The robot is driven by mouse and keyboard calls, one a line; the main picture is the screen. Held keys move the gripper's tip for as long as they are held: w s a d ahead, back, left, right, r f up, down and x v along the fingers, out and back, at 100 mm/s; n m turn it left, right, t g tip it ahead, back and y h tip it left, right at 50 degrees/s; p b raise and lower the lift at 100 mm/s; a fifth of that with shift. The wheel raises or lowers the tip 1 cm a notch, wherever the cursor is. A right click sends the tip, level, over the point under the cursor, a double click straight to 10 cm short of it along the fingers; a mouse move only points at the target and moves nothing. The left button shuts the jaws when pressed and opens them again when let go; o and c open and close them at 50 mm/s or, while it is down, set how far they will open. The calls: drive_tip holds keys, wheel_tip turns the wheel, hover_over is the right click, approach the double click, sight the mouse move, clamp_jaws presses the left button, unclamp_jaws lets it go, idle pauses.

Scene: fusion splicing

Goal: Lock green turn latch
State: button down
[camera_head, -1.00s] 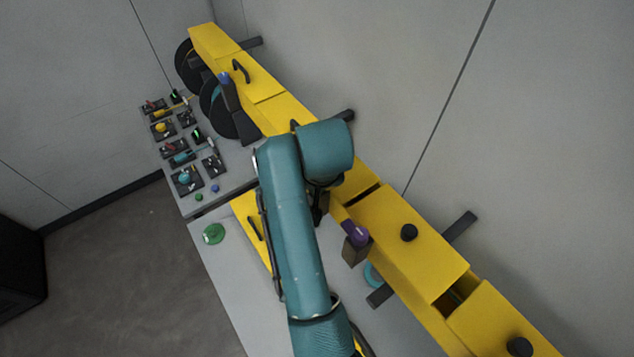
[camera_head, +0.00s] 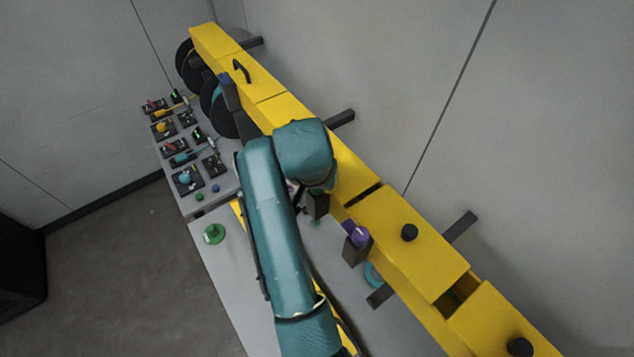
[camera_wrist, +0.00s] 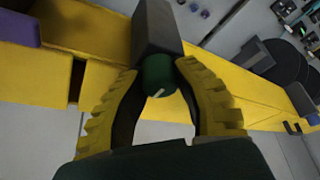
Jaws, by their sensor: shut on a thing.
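The green turn latch (camera_wrist: 158,70) is a round dark green knob with a short pale mark on its rim. It sits at the end of a dark grey block (camera_wrist: 156,28) beside the yellow duct. My gripper (camera_wrist: 159,76) has its two yellow ribbed fingers closed on the knob from both sides in the wrist view. In the head view my teal arm covers most of the gripper; the dark block (camera_head: 318,205) shows just right of the arm.
A similar block with a purple knob (camera_head: 356,235) stands to the right along the yellow duct (camera_head: 405,235). A green round piece (camera_head: 214,233) lies on the grey table (camera_head: 225,275). Small dark trays (camera_head: 188,180) with parts and black reels (camera_head: 213,105) are at upper left.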

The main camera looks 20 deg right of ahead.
drive_tip(key=shift+f, duration=0.35)
drive_tip(key=c, duration=0.8)
unclamp_jaws()
drive_tip(key=shift+r, duration=0.1)
drive_tip(key=shift+o, duration=0.2)
drive_tip(key=shift+r, duration=0.15)
drive_tip(key=v, duration=1.1)
drive_tip(key=shift+s+r, duration=0.2)
drive_tip(key=shift+r, duration=0.15)
